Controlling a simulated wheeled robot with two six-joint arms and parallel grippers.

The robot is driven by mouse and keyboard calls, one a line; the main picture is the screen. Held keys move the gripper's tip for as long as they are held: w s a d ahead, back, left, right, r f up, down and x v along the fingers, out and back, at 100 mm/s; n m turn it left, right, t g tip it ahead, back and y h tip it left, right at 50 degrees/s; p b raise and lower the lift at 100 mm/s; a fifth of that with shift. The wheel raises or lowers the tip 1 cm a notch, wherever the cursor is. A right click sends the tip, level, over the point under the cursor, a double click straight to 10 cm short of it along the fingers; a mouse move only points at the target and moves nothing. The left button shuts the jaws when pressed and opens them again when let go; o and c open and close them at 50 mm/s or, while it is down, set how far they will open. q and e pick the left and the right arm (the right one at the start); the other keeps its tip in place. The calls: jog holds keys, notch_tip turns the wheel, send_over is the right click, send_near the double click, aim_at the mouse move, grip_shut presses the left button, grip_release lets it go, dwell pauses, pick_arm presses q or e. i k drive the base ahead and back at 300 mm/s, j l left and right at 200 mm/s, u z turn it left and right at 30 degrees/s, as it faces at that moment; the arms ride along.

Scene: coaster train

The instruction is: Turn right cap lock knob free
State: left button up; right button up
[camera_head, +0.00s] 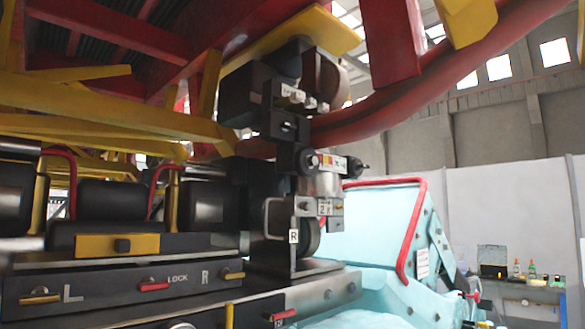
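A wheel assembly (300,120) fills the middle of the view, with an R tag (293,236) on its lower part. A round black knob (307,160) sits at the left end of a pale labelled block (336,163). A second dark knob (361,168) sticks out at that block's right end. I cannot tell which of them is the right cap lock knob, or whether either is locked. The front panel (110,278) has a red handle (154,285) by the word LOCK and a brass handle (232,274) by R. Neither of my grippers is in view.
A thick red rail (440,80) and yellow beams (90,108) hang over the assembly. A teal car body (375,225) with a red bar (410,230) stands to its right. A bench with a dark case (492,260) and small bottles is at far right.

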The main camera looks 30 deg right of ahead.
aim_at(360, 166)
jog(key=l+u, duration=0.2)
jog(key=l, duration=0.25)
jog(key=k+l+u, duration=0.15)
jog(key=l, duration=0.25)
jog(key=l+u, duration=0.2)
jog(key=l, duration=0.25)
jog(key=k+l+u, duration=0.2)
jog(key=l, duration=0.2)
jog(key=k+l+u, duration=0.2)
jog(key=l, duration=0.15)
jog(key=k+l+u, duration=0.15)
jog(key=l, duration=0.25)
